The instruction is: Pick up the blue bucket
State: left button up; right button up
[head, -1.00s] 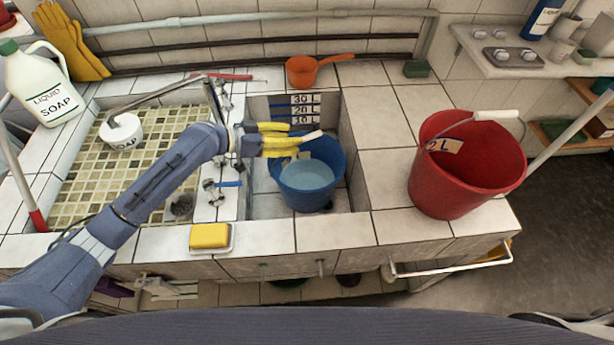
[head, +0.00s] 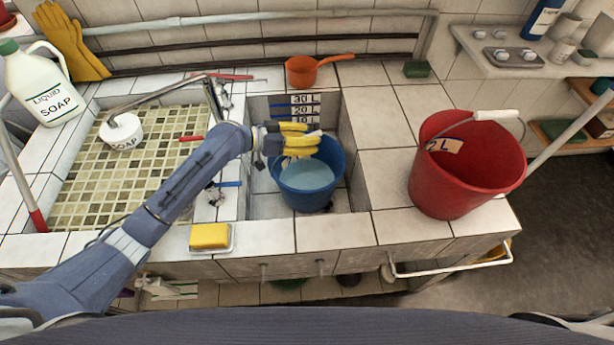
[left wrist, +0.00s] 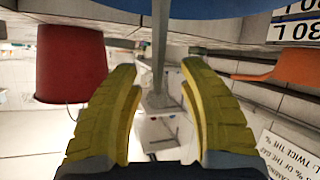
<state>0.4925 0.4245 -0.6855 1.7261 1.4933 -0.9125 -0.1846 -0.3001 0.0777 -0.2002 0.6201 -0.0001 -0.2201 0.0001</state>
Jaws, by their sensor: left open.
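The blue bucket (head: 308,200) stands upright in the right basin, with pale water or a light interior in it. In the left wrist view its blue side (left wrist: 215,9) runs along the top edge. My left gripper (head: 316,139) has yellow fingers and is over the bucket's back rim area. In the left wrist view its fingers (left wrist: 160,75) are apart, with a thin grey bar (left wrist: 160,45) showing in the gap. I cannot tell whether that bar is the bucket's handle or lies between the fingers. The gripper hides part of the bucket's rim. My right gripper is not in view.
A red bucket (head: 450,185) stands on the right counter. An orange dipper (head: 302,72) lies behind the basin. A yellow sponge (head: 209,236) sits in front. The tap (head: 160,97) and left basin (head: 75,190) are beside my left arm. Basin walls surround the blue bucket.

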pick_arm(q)
jog(key=shift+o, duration=0.3)
grip_shut()
jog(key=shift+w+r, duration=0.1)
jog(key=shift+r, duration=0.2)
jog(key=shift+r, duration=0.1)
dwell(0.3)
